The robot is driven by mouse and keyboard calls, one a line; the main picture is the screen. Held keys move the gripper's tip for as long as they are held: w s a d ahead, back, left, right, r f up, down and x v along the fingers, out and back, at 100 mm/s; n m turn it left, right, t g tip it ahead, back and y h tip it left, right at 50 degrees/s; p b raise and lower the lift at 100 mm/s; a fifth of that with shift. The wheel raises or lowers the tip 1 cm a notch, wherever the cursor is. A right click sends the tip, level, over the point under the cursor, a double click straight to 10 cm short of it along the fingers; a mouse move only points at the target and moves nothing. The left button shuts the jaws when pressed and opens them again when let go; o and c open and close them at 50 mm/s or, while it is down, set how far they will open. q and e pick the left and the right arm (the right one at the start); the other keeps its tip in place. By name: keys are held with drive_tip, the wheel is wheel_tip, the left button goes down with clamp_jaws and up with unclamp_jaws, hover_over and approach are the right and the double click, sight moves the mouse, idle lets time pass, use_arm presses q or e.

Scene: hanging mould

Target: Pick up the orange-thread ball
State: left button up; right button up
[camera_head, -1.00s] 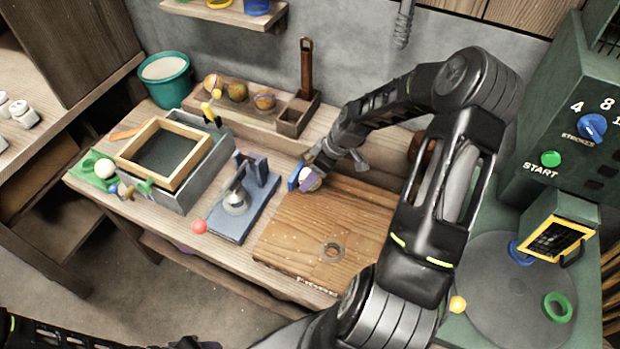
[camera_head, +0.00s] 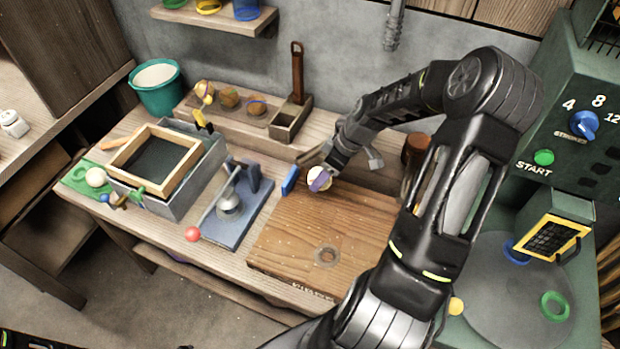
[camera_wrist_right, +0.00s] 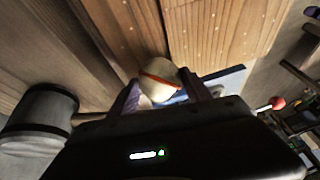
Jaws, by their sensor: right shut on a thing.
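The orange-thread ball (camera_wrist_right: 160,80) is cream with an orange-red band and sits between the fingers of my right gripper (camera_wrist_right: 163,97) in the right wrist view. In the head view the pale ball (camera_head: 317,175) shows at the end of my right arm, over the back left of the wooden board (camera_head: 330,225). My right gripper (camera_head: 321,180) is shut on it, with a purplish finger across its side. I cannot tell how far it is above the board. My left gripper is out of view.
A small blue block (camera_head: 290,180) stands just left of the ball. A blue press with a red knob (camera_head: 193,234) and a framed grey box (camera_head: 185,190) are further left. A wooden rack (camera_head: 275,120) holds several balls behind.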

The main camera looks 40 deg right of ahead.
drive_tip(key=s+d+r, duration=0.5)
drive_tip(key=s+d, duration=0.1)
drive_tip(key=s, duration=0.1)
drive_tip(key=shift+d+b, duration=0.25)
drive_tip(key=shift+b, duration=0.2)
